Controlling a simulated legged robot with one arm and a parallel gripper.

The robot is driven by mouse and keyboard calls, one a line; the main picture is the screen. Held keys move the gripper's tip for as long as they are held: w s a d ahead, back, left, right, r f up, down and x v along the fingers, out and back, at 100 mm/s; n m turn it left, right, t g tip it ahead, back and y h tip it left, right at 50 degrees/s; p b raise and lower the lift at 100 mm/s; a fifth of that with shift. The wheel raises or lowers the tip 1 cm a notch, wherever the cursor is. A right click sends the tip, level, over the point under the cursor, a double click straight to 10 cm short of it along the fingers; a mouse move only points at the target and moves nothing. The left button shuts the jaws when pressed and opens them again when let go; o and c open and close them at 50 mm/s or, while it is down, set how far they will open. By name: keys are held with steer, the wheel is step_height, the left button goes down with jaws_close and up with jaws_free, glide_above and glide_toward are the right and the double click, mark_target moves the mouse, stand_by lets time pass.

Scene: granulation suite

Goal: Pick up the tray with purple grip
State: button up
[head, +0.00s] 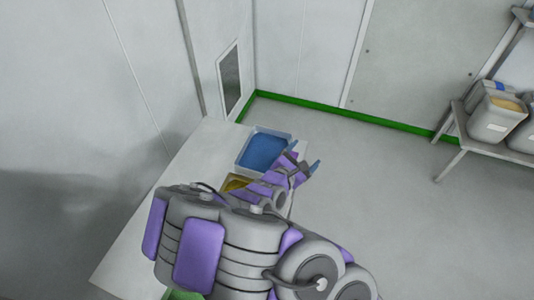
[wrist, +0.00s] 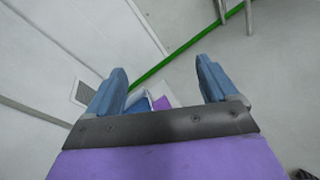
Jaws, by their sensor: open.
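A blue tray (head: 263,150) with a pale rim lies at the far end of a white table. In the wrist view a corner of the tray (wrist: 139,103) shows beside the left finger, with a purple patch (wrist: 163,103), seemingly its grip, between the fingers. My gripper (head: 304,158) is open and empty, at the right side of the tray, past the table's right edge in the picture. The wrist view also shows my gripper (wrist: 165,84) with its fingers wide apart. My arm hides part of the tray's near right side. I cannot tell the exact gap to the grip.
A yellow tray (head: 235,183) lies nearer on the table (head: 130,247), partly hidden by my arm. A green thing (head: 184,295) shows at the bottom edge. A bench at the right holds grey bins (head: 495,118). The floor (head: 390,190) between is clear.

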steer(key=s+a+f+n+y, duration=0.2)
steer(key=a+f+n+y, duration=0.4)
steer(key=f, duration=0.6)
steer(key=shift+n+h, duration=0.5)
steer(key=shift+h, duration=0.2)
steer(key=b+x, duration=0.1)
steer(key=x, duration=0.2)
steer(key=a+b+x, duration=0.1)
steer(key=x, duration=0.2)
steer(key=b+x, duration=0.1)
steer(key=x, duration=0.3)
steer(key=shift+w+a, duration=0.2)
steer(key=shift+w, duration=0.25)
steer(key=shift+w+d+f+b, duration=0.2)
steer(key=shift+w+b, duration=0.25)
steer(key=shift+w, duration=0.2)
steer(key=b+x, duration=0.1)
steer(key=x, duration=0.1)
steer(key=b+x, duration=0.1)
steer(key=x, duration=0.1)
steer(key=shift+f, duration=0.3)
steer(key=shift+w+d+f, duration=0.1)
steer(key=shift+w+d, duration=0.1)
steer(key=shift+w, duration=0.2)
steer(key=shift+c, duration=0.4)
steer(key=c, duration=1.2)
